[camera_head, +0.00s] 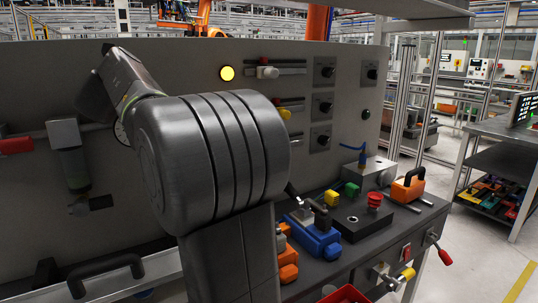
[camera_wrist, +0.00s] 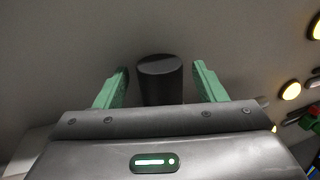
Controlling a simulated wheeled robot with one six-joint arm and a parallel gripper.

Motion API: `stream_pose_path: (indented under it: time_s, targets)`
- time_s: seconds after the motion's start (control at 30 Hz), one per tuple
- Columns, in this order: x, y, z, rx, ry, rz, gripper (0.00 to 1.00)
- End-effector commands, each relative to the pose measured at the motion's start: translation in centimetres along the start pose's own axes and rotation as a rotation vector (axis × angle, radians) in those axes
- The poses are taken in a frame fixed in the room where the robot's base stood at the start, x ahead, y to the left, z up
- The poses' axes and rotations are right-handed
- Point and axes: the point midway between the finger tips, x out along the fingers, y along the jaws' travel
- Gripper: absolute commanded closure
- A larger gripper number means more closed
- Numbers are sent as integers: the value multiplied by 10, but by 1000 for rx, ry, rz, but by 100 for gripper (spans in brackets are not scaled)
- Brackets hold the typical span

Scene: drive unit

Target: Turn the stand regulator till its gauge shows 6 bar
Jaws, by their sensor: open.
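In the wrist view a dark cylindrical knob (camera_wrist: 160,84), which looks like the regulator's, stands between the two green fingers of my gripper (camera_wrist: 161,67). The gripper is open, with a visible gap on each side of the knob. In the head view a pale round rim, perhaps the gauge (camera_head: 120,132), shows at the panel beside my arm. My arm covers most of it, so its needle and reading cannot be seen. My arm also hides the knob and fingertips in the head view.
A grey unit with a dark bowl (camera_head: 70,160) hangs on the panel (camera_head: 50,85) at left, near a red handle (camera_head: 15,146). A yellow lamp (camera_head: 227,73) and several dark rotary switches (camera_head: 322,104) are further right. Coloured blocks and a blue vise (camera_head: 318,240) crowd the bench at right.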

Motion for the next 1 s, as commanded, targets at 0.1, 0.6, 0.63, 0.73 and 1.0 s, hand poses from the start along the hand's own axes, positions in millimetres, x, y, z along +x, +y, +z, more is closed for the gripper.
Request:
stream_pose_path:
  time_s: [0.1, 0.6, 0.63, 0.73, 1.0]
  targets:
    - [-13, 1, 0, 0, -1, 1, 36]
    - [-103, 1, 0, 0, -1, 2, 36]
    - [-109, 1, 0, 1, -1, 3, 36]
    - [-128, 1, 0, 1, -2, 3, 36]
    - [-89, 0, -1, -2, 3, -4, 36]
